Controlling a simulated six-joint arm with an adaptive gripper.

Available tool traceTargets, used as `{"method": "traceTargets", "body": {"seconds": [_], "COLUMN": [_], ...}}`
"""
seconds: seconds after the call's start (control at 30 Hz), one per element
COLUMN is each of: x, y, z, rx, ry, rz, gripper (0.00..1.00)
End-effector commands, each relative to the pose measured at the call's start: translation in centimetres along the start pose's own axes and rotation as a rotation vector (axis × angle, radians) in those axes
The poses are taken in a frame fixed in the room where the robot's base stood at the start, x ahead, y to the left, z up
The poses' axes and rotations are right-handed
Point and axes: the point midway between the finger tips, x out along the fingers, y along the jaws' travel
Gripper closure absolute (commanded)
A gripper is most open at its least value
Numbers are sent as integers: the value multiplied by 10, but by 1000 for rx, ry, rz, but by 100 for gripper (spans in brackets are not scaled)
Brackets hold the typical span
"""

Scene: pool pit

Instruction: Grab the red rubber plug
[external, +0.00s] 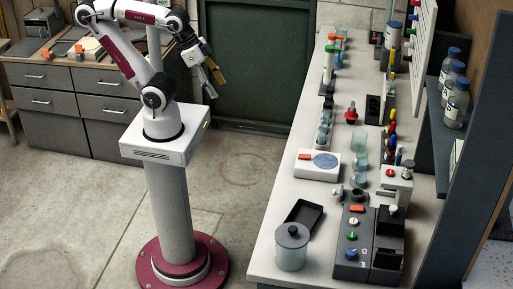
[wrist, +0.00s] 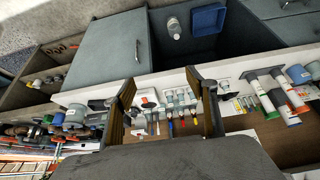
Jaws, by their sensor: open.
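A small red object (external: 351,115), which looks like the red rubber plug, sits on the white bench (external: 277,232) near the middle of its length. It is small, so its exact shape is hard to tell. My gripper (external: 216,75) is raised and well to the left of the bench, far from the red object. In the wrist view my gripper (wrist: 161,80) has its two fingers spread with nothing held between them. I cannot pick out the plug for certain in the wrist view.
Around the red object stand a dark block (external: 373,109), glass beakers (external: 360,143) and tube racks. A white device with a blue disc (external: 326,161), a grey lidded pot (external: 292,246) and a black tray (external: 304,214) lie nearer. Open floor separates my base from the bench.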

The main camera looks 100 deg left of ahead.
Motion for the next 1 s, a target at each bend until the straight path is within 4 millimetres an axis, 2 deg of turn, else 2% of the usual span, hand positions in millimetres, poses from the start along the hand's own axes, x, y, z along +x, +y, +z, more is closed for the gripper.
{"method": "traceTargets", "body": {"seconds": [0.17, 0.37, 1.0], "x": [2, 11, 66], "y": [-4, -18, -96], "z": [-7, -34, -170], "rx": [-5, -19, -36], "ry": [9, 46, 258], "rz": [-12, -54, -211], "gripper": [43, 43, 43]}}
